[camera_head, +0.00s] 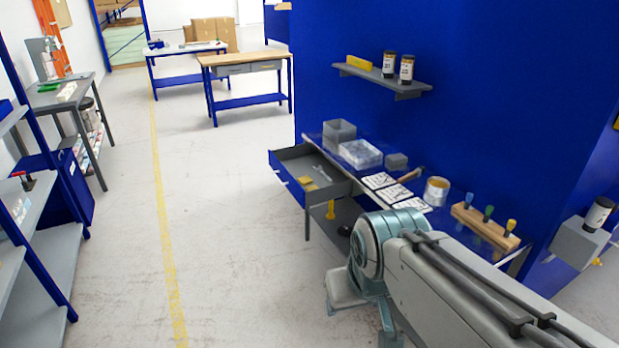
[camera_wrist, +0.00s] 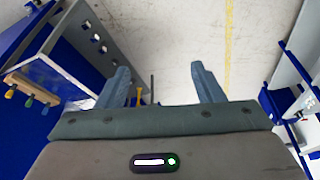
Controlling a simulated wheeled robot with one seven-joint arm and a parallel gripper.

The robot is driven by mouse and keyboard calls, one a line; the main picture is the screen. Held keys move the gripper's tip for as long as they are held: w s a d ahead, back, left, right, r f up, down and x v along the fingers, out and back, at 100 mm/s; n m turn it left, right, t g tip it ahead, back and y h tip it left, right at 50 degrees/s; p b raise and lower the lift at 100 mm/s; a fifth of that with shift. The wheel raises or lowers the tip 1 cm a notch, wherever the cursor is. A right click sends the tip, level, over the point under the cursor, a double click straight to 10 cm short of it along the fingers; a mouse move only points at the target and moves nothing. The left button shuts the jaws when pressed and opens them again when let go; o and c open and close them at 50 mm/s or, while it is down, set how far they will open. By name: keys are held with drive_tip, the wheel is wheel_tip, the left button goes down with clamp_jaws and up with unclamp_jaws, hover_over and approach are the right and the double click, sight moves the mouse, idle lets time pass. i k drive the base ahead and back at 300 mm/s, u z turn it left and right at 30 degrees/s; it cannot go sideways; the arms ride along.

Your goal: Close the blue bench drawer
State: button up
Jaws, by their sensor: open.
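The bench drawer (camera_head: 291,186) juts out from the left side of the workbench in the head view. It is pulled open, with its blue front facing left and its grey inside showing. Small yellow items and a grey tool lie in it. My gripper shows in the wrist view (camera_wrist: 162,84) with its two blue-grey fingers spread wide and nothing between them, above pale floor. In the head view my arm reaches in from the lower right, and its end is below and to the right of the drawer, apart from it. I cannot make out the drawer clearly in the wrist view.
The workbench top (camera_head: 412,188) carries bins, white cards, a tin (camera_head: 436,191) and a wooden screwdriver rack (camera_head: 485,226). A wall shelf (camera_head: 380,78) hangs above it. The floor (camera_head: 225,230) left of the bench is clear. Grey shelving (camera_head: 52,265) stands at the far left.

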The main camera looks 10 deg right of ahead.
sight(289, 164)
drive_tip(key=u, duration=0.35)
drive_tip(key=i, duration=1.2)
drive_tip(key=u, duration=0.25)
drive_tip(key=i, duration=1.8)
drive_tip(key=z, duration=0.25)
